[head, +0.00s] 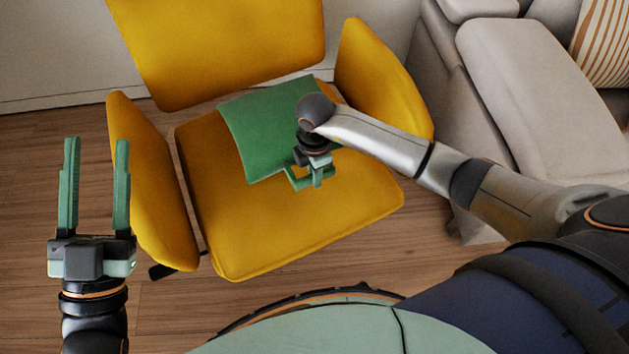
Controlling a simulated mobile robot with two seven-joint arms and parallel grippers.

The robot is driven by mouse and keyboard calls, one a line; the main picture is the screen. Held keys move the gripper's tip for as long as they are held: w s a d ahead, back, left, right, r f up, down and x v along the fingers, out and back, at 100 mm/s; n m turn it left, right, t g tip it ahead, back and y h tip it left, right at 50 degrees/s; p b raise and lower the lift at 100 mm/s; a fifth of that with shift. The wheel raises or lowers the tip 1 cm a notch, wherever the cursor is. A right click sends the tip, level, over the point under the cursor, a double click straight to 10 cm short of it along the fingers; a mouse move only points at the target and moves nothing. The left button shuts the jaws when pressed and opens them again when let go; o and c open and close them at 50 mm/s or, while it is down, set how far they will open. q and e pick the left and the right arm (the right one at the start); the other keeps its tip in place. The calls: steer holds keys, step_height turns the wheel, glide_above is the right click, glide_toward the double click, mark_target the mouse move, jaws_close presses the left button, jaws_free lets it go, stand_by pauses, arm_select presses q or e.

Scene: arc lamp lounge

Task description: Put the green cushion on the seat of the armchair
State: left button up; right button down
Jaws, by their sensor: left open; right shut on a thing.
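The green cushion (256,135) is over the seat of the yellow armchair (240,235), towards its back. I cannot tell if it rests on the seat or is just above it. My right gripper (309,180) is shut on the cushion's near right edge, and its wrist hides part of the cushion. My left gripper (95,185) is open and empty, with its fingers pointing up the picture, left of the armchair.
The armchair's backrest (225,45) and its two side arms border the seat. A pale sofa (530,100) with a striped cushion (603,45) stands close on the right. Wooden floor (60,125) is clear on the left.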

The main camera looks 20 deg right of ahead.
steer(key=shift+w+d+f+b, duration=0.2)
steer(key=shift+w+f+b, duration=0.15)
steer(key=shift+w+f, duration=0.45)
step_height(320, 180, down, 3)
steer(key=shift+r+b, duration=0.15)
steer(key=shift+b, duration=0.55)
arm_select(q)
steer(key=s+r+m+h, duration=0.4)
steer(key=h, duration=0.1)
steer(key=shift+s+d+r+h, duration=0.2)
steer(key=shift+d+h, duration=0.1)
steer(key=shift+d, duration=0.1)
arm_select(e)
steer(key=shift+f, duration=0.3)
steer(key=shift+d+f, duration=0.1)
steer(key=shift+f, duration=0.05)
steer(key=c, duration=0.8)
jaws_free()
steer(key=shift+s, duration=0.1)
steer(key=shift+c, duration=0.2)
